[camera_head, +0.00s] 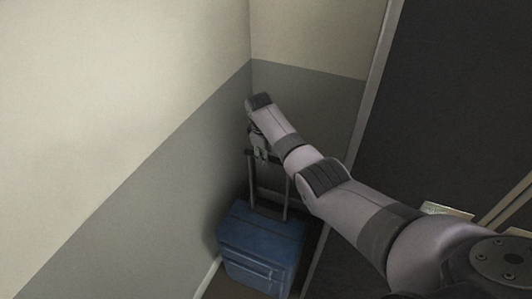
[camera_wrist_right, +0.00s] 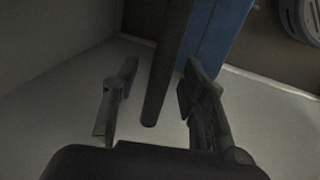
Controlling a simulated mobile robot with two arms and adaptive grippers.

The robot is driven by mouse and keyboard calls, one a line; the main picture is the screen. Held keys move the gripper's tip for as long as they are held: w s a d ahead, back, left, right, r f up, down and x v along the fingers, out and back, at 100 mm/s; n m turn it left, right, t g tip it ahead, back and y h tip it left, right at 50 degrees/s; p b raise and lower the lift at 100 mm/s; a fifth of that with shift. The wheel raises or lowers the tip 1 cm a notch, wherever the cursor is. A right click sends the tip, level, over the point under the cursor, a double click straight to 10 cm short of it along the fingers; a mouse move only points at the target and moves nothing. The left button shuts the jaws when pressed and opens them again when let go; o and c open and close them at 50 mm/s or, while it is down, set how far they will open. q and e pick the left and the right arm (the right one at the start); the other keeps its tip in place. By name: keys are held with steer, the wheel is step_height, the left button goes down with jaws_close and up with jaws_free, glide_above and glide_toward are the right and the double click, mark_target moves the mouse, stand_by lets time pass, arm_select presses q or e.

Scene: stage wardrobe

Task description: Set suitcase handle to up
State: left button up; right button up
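The blue suitcase (camera_head: 262,243) stands upright in the wall corner, and it also shows in the right wrist view (camera_wrist_right: 222,38). Its handle (camera_head: 285,198) is extended, with two posts rising well above the case to a dark crossbar. My right gripper (camera_head: 260,148) is at the crossbar, partly hidden by its own arm. In the right wrist view its fingers (camera_wrist_right: 158,95) are apart, with the dark handle bar (camera_wrist_right: 168,65) between them. A gap shows left of the bar; whether the right finger touches it I cannot tell. My left gripper is out of view.
Cream and grey walls (camera_head: 150,190) meet in a corner close behind and left of the suitcase. A large dark panel (camera_head: 450,90) with a light edge stands to the right. The suitcase sits in a narrow space between them.

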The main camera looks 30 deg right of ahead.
step_height(320, 180, up, 12)
steer(key=s+a, duration=0.1)
steer(key=shift+s+a, duration=0.25)
steer(key=shift+a, duration=0.15)
steer(key=shift+f, duration=0.1)
